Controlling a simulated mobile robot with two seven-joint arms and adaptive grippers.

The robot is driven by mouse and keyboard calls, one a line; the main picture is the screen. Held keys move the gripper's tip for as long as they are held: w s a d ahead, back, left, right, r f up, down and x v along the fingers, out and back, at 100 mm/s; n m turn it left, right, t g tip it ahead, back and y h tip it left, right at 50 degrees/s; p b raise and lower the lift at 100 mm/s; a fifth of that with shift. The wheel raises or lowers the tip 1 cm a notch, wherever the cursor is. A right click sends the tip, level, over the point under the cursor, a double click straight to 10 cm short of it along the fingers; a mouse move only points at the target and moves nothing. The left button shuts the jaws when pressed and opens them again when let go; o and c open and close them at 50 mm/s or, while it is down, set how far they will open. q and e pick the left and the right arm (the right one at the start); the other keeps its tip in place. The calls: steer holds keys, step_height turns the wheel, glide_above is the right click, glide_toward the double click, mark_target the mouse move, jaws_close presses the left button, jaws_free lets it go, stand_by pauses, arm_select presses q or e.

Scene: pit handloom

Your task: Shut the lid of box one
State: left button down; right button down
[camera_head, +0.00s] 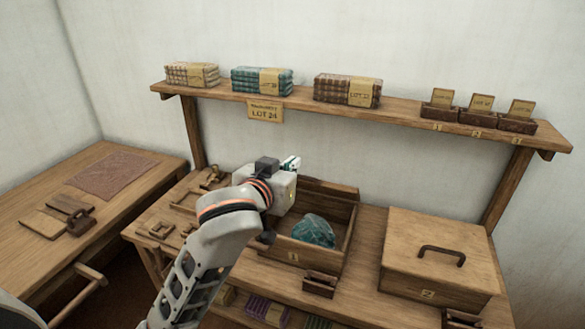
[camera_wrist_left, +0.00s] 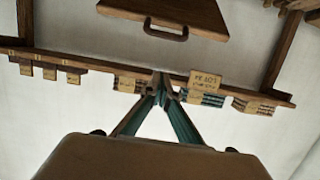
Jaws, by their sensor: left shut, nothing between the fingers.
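Box one (camera_head: 299,252), a wooden box marked 1, stands open on the bench with a teal bundle (camera_head: 313,231) inside. A board (camera_head: 336,190) rises at its back edge and looks like its raised lid; my gripper hides part of it. My left gripper (camera_head: 291,163) is above the box's back left corner, pointing toward the wall, shut and empty. Its closed fingertips also show in the left wrist view (camera_wrist_left: 163,82). That view shows a wooden panel with a handle (camera_wrist_left: 168,31); I cannot tell which box it belongs to. My right gripper is not in view.
Box two (camera_head: 412,283), closed with a handle on top, stands to the right. A wall shelf (camera_head: 306,100) above holds bundles and small card boxes. A small dark box (camera_head: 320,284) is in front of box one. A side table (camera_head: 130,200) is at left.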

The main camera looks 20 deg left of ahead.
arm_select(q)
glide_above(300, 178)
steer(key=w, duration=0.2)
step_height(300, 178, down, 2)
steer(key=shift+s+f, duration=1)
steer(key=shift+f, duration=0.15)
steer(key=shift+s+f, duration=0.35)
steer(key=shift+f, duration=0.2)
